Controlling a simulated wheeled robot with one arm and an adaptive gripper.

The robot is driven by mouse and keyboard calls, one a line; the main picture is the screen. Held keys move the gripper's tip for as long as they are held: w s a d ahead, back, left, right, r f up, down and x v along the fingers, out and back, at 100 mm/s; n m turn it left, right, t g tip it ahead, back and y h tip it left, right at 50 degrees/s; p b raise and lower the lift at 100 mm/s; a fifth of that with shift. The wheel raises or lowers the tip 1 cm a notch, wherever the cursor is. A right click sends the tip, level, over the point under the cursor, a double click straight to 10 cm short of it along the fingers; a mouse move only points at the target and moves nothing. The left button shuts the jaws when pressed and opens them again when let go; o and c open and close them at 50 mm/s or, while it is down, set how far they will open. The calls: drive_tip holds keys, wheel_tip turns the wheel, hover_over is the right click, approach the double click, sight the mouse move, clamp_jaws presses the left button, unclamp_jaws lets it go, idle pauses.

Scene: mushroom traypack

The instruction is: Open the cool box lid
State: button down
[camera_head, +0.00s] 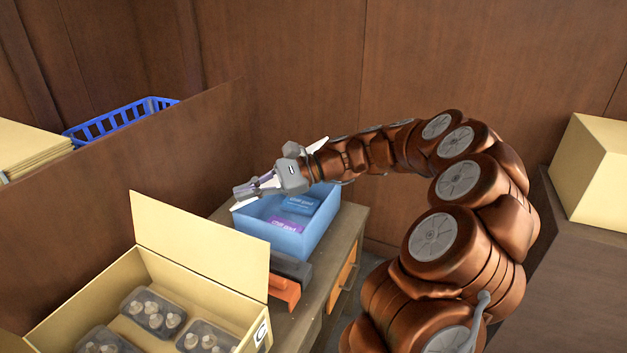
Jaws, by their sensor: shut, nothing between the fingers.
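The cool box (265,240) is a light blue open-topped box on the wooden table. Its inside shows, with a blue pack (300,204) and a purple pack (285,225) in it. My gripper (240,190) is shut and empty, over the box's back left side, pointing left. Pale slivers show at both sides of the gripper, one at upper right (318,145) and one at lower left (243,204). I cannot tell whether they belong to a lid seen edge-on. My gripper hides the box's back left rim.
An open yellow carton (200,234) holds several clear punnets of mushrooms at the front left. Dark and orange items (283,288) lie between it and the cool box. A wooden partition (100,200) stands left. A blue crate (120,118) sits behind it.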

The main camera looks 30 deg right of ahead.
drive_tip(key=w+d+f+m+t+h+b, duration=0.15)
drive_tip(key=d+f+m+t, duration=0.3)
drive_tip(key=d, duration=0.55)
drive_tip(key=d+f+m+t+h+b, duration=0.25)
drive_tip(key=d+f+m, duration=0.25)
drive_tip(key=d, duration=0.6)
drive_tip(key=w+d+f+m+t+h+b, duration=0.15)
drive_tip(key=d+f+m+t, duration=0.35)
drive_tip(key=d, duration=0.5)
drive_tip(key=shift+n+y, duration=0.25)
drive_tip(key=shift+y, duration=0.2)
drive_tip(key=x, duration=0.8)
drive_tip(key=shift+w+a+b, duration=0.2)
drive_tip(key=shift+a+b, duration=0.05)
drive_tip(key=shift+b, duration=0.05)
drive_tip(key=shift+w+a+r, duration=0.35)
drive_tip(key=shift+w+r, duration=0.3)
drive_tip(key=shift+r, duration=0.2)
drive_tip(key=shift+w+a+r, duration=0.4)
drive_tip(key=shift+w+r, duration=0.3)
drive_tip(key=shift+r, duration=0.15)
drive_tip(key=shift+r, duration=0.1)
